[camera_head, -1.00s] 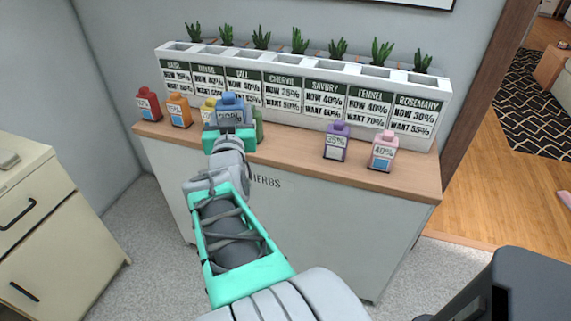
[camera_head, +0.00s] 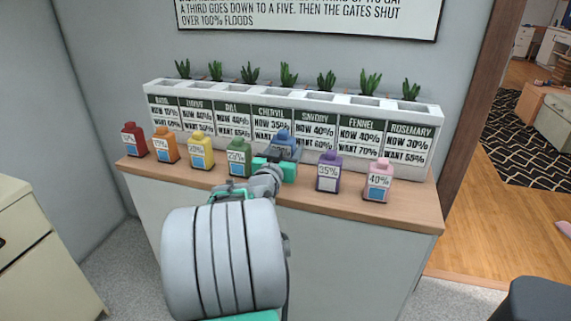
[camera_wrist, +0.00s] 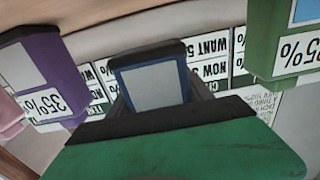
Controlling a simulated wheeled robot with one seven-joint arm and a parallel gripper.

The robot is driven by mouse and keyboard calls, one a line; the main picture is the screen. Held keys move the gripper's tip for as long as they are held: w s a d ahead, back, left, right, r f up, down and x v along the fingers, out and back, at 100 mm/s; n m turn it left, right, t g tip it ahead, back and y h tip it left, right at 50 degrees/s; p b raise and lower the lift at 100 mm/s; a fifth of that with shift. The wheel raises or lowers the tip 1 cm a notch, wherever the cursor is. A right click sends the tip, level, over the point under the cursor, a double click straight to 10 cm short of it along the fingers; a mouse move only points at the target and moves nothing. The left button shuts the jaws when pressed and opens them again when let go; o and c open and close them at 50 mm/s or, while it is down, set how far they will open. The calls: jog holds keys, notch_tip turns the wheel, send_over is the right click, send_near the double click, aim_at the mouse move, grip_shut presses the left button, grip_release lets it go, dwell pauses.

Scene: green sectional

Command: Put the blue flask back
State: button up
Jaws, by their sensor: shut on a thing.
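The blue flask (camera_head: 285,143) is in my gripper (camera_head: 279,164), in the gap between the green flask (camera_head: 238,160) and the purple flask (camera_head: 328,173). My gripper is shut on it and covers its lower part in the head view. The blue flask also shows in the wrist view (camera_wrist: 152,86), with the purple flask (camera_wrist: 38,70) at left and the green flask (camera_wrist: 278,40) at right, both apart from it. It looks about upright. I cannot tell whether its base touches the counter.
Red (camera_head: 134,141), orange (camera_head: 165,146) and yellow (camera_head: 201,152) flasks stand left on the wooden counter (camera_head: 410,211). A pink flask (camera_head: 379,182) stands right. Behind them is a white planter (camera_head: 430,117) with herb signs. A sign (camera_head: 310,15) hangs on the wall.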

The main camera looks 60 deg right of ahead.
jog(key=shift+w+d+f, duration=0.2)
jog(key=shift+d+f, duration=0.1)
jog(key=shift+f, duration=0.1)
jog(key=shift+w+d+f+b, duration=0.1)
jog(key=shift+f+b, duration=0.1)
jog(key=shift+f, duration=0.65)
jog(key=shift+w+d+f+b, duration=0.1)
jog(key=shift+f+b, duration=0.05)
jog(key=shift+f, duration=0.7)
